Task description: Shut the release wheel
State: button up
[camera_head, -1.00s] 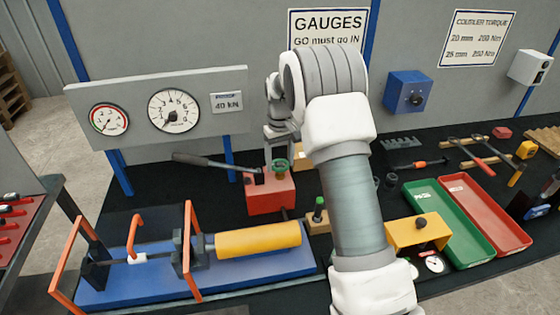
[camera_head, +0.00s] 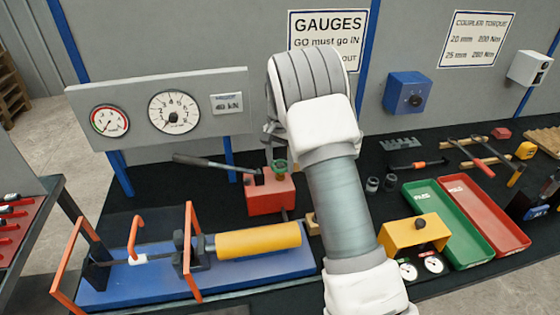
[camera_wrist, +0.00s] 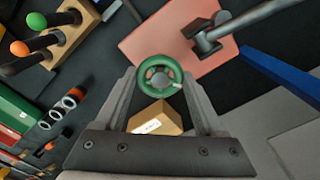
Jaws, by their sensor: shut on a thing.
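The green release wheel (camera_head: 280,165) sits on top of the red pump block (camera_head: 268,198) at the bench middle. In the wrist view the wheel (camera_wrist: 142,78) is a round ring seen from above, lying between my two fingertips. My gripper (camera_wrist: 158,76) is shut on the wheel, one finger at each side of its rim. In the head view my gripper is mostly hidden behind my arm. A dark pump lever (camera_head: 205,161) slopes up to the left from the block and shows large in the wrist view (camera_wrist: 245,22).
A blue rig with a yellow cylinder (camera_head: 258,240) and orange frames stands left of my arm. Two dials (camera_head: 173,112) are on the grey panel behind. A yellow block (camera_head: 415,233) and green and red trays (camera_head: 445,222) lie to the right.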

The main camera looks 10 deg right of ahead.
aim_at(280, 165)
jog(key=m, duration=0.3)
jog(key=shift+m, duration=0.3)
jog(key=shift+m+p, duration=0.55)
jog(key=shift+m, duration=1.25)
jog(key=o, duration=1.4)
jog(key=shift+c, duration=0.2)
jog(key=shift+r, duration=0.1)
notch_tip(280, 165, up, 17)
jog(key=shift+r, duration=0.15)
